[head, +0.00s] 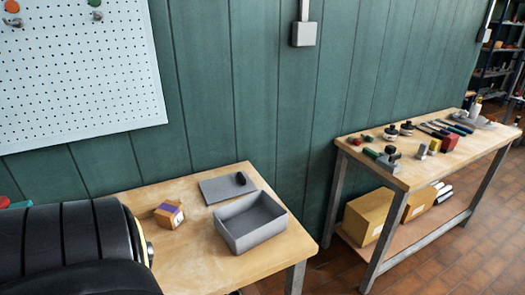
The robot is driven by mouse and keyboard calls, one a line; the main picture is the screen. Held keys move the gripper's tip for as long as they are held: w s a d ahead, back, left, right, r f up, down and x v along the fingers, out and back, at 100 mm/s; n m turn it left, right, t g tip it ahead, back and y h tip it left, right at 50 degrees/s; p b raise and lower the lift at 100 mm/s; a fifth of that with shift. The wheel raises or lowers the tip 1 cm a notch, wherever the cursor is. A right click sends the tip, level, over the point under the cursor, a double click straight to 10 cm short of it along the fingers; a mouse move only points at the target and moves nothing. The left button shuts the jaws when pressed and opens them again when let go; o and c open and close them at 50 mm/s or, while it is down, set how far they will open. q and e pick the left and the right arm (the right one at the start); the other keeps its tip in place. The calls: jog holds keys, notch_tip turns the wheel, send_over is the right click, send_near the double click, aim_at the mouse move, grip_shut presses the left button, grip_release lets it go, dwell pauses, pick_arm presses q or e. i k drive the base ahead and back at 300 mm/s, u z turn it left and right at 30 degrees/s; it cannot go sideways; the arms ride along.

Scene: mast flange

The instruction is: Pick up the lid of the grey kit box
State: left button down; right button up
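The grey kit box (262,233) stands open and looks empty on the wooden table at the lower middle of the head view. A flat grey plate, which looks like its lid (217,190), lies on the table just behind the box. A small black knob or object (241,178) sits at the plate's right end. I cannot tell whether it is fixed to the plate. Neither of my grippers shows in this view.
A small orange-brown box (168,215) with a purple and white label stands left of the kit box. The wooden table (190,265) is bare in front; its left end is hidden. A second bench (405,178) with several tools stands at right, beyond a gap. A green wall is behind.

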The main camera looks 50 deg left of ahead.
aim_at(215, 189)
jog(key=i, duration=2.45)
jog(key=u, duration=3.1)
jog(key=i, duration=0.6)
jog(key=u, duration=1.55)
